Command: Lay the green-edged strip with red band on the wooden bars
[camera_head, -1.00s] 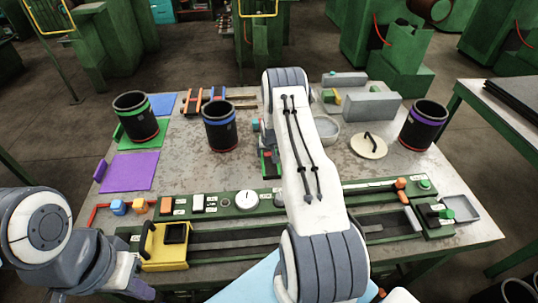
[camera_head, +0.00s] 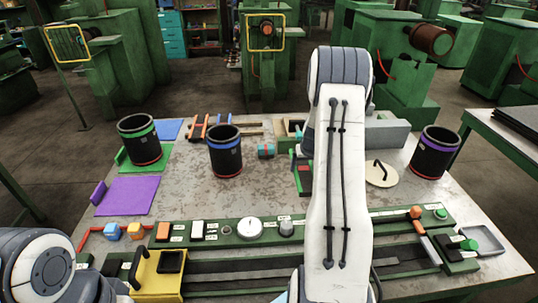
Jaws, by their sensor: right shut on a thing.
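The green-edged strip with a red band (camera_head: 304,180) is beside my right forearm, near the middle of the table. My right gripper (camera_head: 299,158) is shut on it. The forearm hides most of the gripper and part of the strip, so I cannot tell whether the strip touches the table. The wooden bars (camera_head: 247,128) appear to lie at the back of the table, left of the strip and behind the blue-banded sleeve. My left arm shows at the lower left, but its gripper is not in view.
Dark sleeves with green (camera_head: 139,140), blue (camera_head: 225,151) and purple (camera_head: 435,152) bands stand on the table. A control panel (camera_head: 320,226) runs along the front. A round lid (camera_head: 382,174) is at right.

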